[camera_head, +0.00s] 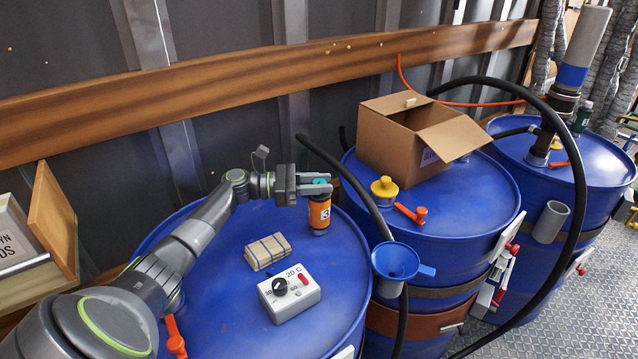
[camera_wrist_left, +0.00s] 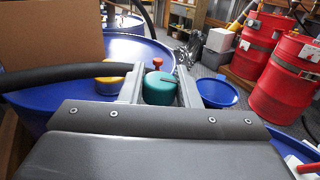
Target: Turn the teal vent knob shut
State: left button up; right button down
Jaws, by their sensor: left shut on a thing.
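In the head view only a little of the teal knob (camera_head: 320,181) shows between my fingers, above an orange cylinder (camera_head: 319,214) marked 3 that stands on the near blue drum. My left gripper (camera_head: 317,185) is shut on the knob, reaching in from the left; its fingers (camera_wrist_left: 160,88) flank the knob. How far the knob is turned is hard to tell. My right gripper is not in view.
On the near drum (camera_head: 240,320) sit a banded tan block (camera_head: 267,252) and a white control box (camera_head: 289,293) with a black dial. A black hose (camera_head: 352,185) passes just right of the orange cylinder. A blue funnel (camera_head: 395,260) and an open carton (camera_head: 400,150) are further right.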

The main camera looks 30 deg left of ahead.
pick_arm(q)
jog(key=o, duration=1)
jog(key=shift+c, duration=0.2)
jog(key=b+v, duration=0.4)
jog(key=v, duration=1.3)
jog(key=shift+s+a, duration=0.15)
